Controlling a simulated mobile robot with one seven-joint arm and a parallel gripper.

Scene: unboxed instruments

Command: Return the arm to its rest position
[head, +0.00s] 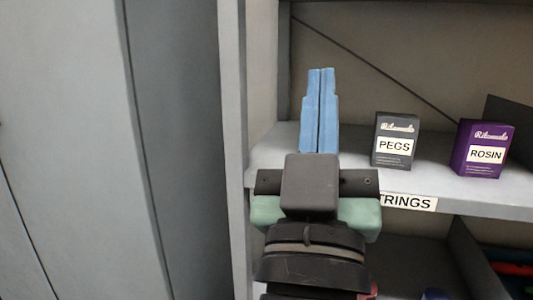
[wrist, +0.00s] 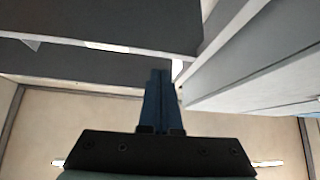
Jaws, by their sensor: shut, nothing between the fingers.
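My gripper (head: 321,75) has blue fingers pressed together with nothing between them. In the head view it points up and away, in front of the left end of a grey shelf (head: 460,194). It also shows in the wrist view (wrist: 160,74), where its shut fingers reach toward grey panels. My arm's wrist hides part of the shelf's front edge and part of its label.
On the shelf, right of my gripper, stand a grey PEGS box (head: 395,140) and a purple ROSIN box (head: 484,149). A label ending in TRINGS (head: 408,202) is on the shelf edge. A grey upright (head: 235,130) and large grey panel (head: 70,150) are at left.

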